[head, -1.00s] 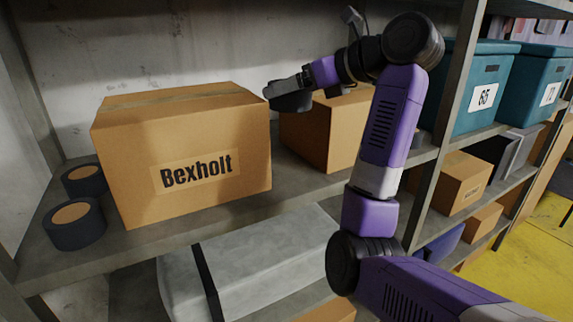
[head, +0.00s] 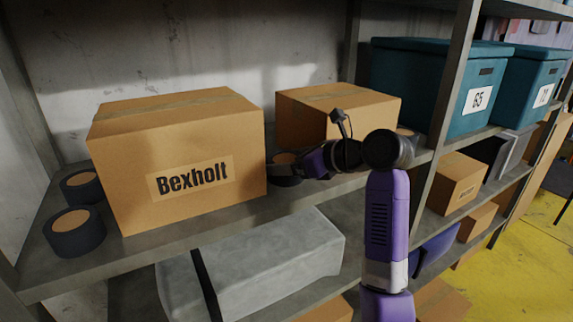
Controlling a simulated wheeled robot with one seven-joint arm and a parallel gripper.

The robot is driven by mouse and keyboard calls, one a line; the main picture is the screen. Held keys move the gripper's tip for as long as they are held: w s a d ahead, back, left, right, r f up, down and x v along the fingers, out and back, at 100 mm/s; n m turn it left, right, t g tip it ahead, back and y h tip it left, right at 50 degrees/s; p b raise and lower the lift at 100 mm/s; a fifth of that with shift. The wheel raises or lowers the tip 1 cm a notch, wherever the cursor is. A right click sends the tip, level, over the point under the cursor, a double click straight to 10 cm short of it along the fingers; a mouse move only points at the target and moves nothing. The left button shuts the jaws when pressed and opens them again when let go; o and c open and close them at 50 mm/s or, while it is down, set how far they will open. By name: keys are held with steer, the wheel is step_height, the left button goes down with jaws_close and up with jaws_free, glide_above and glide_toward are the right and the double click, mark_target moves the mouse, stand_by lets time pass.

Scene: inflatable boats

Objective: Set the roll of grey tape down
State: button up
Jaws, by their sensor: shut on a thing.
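The roll of grey tape (head: 286,181), dark with a brown core, is upright with its round face up, between the Bexholt box and the second cardboard box. My gripper (head: 298,168) is shut on it from the right. The roll is low at the shelf board (head: 240,213); I cannot tell whether its underside touches the board. The gripper's fingers partly hide the roll.
The Bexholt box (head: 190,187) stands close to the roll's left. The second cardboard box (head: 335,105) stands behind it. Two similar rolls (head: 74,234) (head: 80,186) sit at the far left. Another roll (head: 405,132) shows partly behind my arm. Teal bins (head: 435,85) stand right.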

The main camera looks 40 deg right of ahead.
steer(key=shift+f, duration=0.6)
steer(key=shift+f, duration=0.1)
steer(key=o, duration=1.5)
steer(key=b+v, duration=0.2)
steer(key=v, duration=1)
